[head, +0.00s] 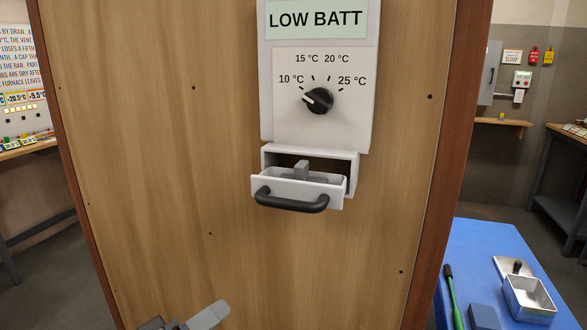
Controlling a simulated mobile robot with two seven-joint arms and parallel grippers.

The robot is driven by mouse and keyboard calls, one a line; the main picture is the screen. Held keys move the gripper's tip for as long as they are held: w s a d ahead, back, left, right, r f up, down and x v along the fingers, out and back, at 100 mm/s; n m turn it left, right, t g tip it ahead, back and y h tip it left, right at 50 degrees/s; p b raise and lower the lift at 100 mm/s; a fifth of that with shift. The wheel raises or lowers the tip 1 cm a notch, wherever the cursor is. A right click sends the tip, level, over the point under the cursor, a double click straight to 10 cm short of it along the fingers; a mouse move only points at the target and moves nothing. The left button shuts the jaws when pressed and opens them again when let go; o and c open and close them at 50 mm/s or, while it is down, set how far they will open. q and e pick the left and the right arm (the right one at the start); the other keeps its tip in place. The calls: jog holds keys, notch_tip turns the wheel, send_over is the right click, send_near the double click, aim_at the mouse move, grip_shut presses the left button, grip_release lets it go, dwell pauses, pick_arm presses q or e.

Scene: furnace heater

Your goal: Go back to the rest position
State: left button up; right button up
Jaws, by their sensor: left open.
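My left gripper (182,321) shows only in part at the bottom edge, open and empty. It is below the thermostat and apart from it. The white thermostat (350,130) is mounted on a wooden panel. Its display (316,18) reads LOW BATT. The black dial (319,100) has its white mark toward 10 °C. The small drawer (335,192) below is pulled out, with a black handle (291,202) on its front. A grey piece (301,170) stands up in the drawer. My right gripper is out of view.
The wooden panel (160,150) fills the middle. Workbenches stand at both sides. Grey floor shows between them.

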pick_arm(q)
jog(key=s+a+f+m+g+y, duration=0.1)
jog(key=s+a+f+m+y, duration=0.2)
jog(key=s+f, duration=0.5)
jog(key=s+a+f+m+g+y+p, duration=0.1)
jog(key=s+f+y, duration=0.4)
jog(key=f, duration=1.2)
jog(key=s+a+m+g, duration=0.1)
jog(key=s+a+m, duration=0.1)
jog(key=s, duration=0.2)
jog(key=shift+s+a+g, duration=0.15)
jog(key=shift+a+g, duration=0.05)
jog(key=shift+g, duration=0.1)
